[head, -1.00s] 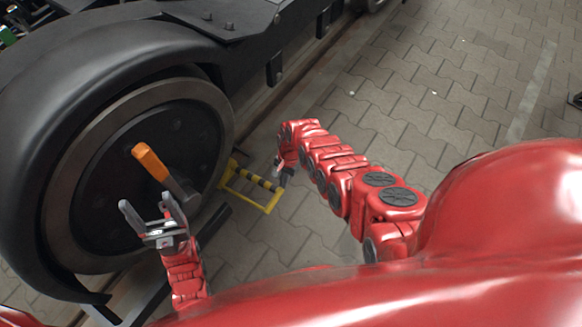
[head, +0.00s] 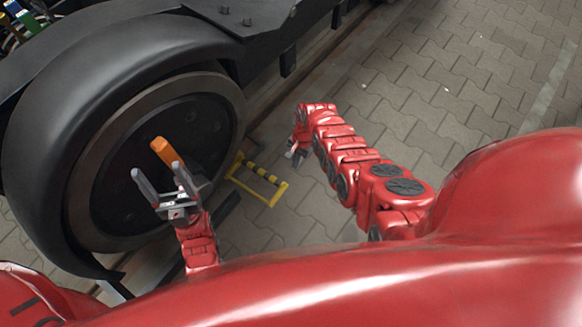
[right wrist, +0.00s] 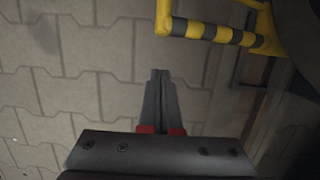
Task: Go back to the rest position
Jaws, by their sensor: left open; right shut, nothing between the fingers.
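My left gripper (head: 162,186) is open in the head view, its two grey fingers pointing up in front of the black wheel (head: 105,190). Nothing shows between its fingers. An orange-ended handle (head: 165,151) shows just behind its right finger; whether they touch I cannot tell. My right gripper (head: 293,156) hangs over the paving, right of the wheel and apart from it. In the right wrist view my right gripper (right wrist: 160,75) is shut, its fingertips together and empty above the paving.
A yellow and black striped bar (head: 262,175) stands between the wheel and my right gripper; it also shows in the right wrist view (right wrist: 215,32). The dark bogie frame (head: 265,25) overhangs at the top. Grey paving (head: 450,95) on the right is clear.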

